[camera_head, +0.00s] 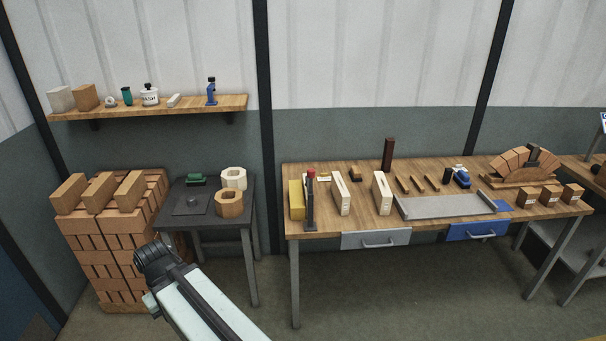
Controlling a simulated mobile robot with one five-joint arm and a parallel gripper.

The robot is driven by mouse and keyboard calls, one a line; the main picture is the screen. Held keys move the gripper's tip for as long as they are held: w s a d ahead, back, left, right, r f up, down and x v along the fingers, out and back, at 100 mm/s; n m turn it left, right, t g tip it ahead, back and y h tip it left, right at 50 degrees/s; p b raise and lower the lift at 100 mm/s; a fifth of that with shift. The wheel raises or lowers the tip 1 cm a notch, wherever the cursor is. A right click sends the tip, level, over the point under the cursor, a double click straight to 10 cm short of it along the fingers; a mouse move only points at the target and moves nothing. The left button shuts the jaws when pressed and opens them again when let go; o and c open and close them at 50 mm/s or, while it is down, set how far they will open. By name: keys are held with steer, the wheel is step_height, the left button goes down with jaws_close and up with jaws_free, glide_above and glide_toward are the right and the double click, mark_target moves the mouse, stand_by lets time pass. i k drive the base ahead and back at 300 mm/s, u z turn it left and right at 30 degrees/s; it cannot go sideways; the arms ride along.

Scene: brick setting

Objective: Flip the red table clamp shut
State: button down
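The table clamp stands at the front left of the long wooden workbench (450,215). It shows as a dark upright post or lever (310,207) with a red top (310,173). The lever looks raised, close to vertical. The clamp's base and jaw are too small to make out. My arm reaches in from the bottom left, with a pale link and a dark rounded joint at its far end, well left of the clamp and apart from it. No gripper fingers show.
A yellow block (296,200) and pale blocks (341,194) stand close beside the clamp. A metal tray (445,207) lies further right. A small dark table (205,218) and a brick stack (105,250) stand left. Floor before the bench is clear.

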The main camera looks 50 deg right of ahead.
mark_target(311, 172)
steer(key=u, duration=0.25)
steer(key=i, duration=1)
steer(key=u, duration=0.05)
